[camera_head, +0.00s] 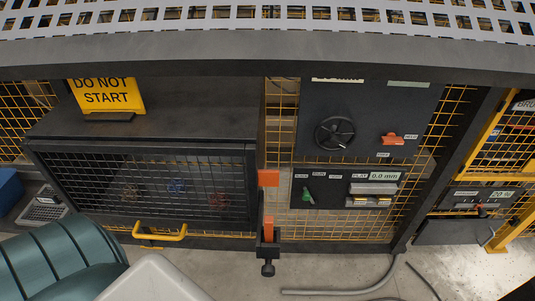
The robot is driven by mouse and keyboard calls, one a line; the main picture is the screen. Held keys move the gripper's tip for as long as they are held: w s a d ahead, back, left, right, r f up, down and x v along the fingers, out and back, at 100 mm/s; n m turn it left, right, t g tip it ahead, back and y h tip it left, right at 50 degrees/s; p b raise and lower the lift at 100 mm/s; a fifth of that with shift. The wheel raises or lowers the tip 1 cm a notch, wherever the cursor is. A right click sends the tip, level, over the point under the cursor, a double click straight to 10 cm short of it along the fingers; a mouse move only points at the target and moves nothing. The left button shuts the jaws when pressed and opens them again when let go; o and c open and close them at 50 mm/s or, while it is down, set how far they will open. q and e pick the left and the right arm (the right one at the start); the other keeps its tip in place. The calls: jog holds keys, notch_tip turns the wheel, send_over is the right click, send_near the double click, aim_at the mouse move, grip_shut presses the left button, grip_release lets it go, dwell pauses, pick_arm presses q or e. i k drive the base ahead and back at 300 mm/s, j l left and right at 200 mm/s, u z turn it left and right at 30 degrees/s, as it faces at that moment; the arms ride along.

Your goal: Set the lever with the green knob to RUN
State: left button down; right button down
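The green knob (307,193) is on a short lever at the left side of the lower dark control panel (330,200). It sits just below a row of small labels, nearest the leftmost one. A label further right in that row seems to read RUN (319,175), but the print is too small to be sure. I cannot tell exactly which label the lever points to. Neither of my grippers shows in the head view, and nothing touches the lever.
A black handwheel (335,133) and a red-orange lever (392,139) are on the upper panel. A mesh guard door (150,185) with a yellow handle (160,232) and an orange latch (268,178) are on the left. A yellow DO NOT START sign (106,96) stands above.

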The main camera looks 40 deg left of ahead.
aim_at(306, 196)
jog(key=u, duration=0.75)
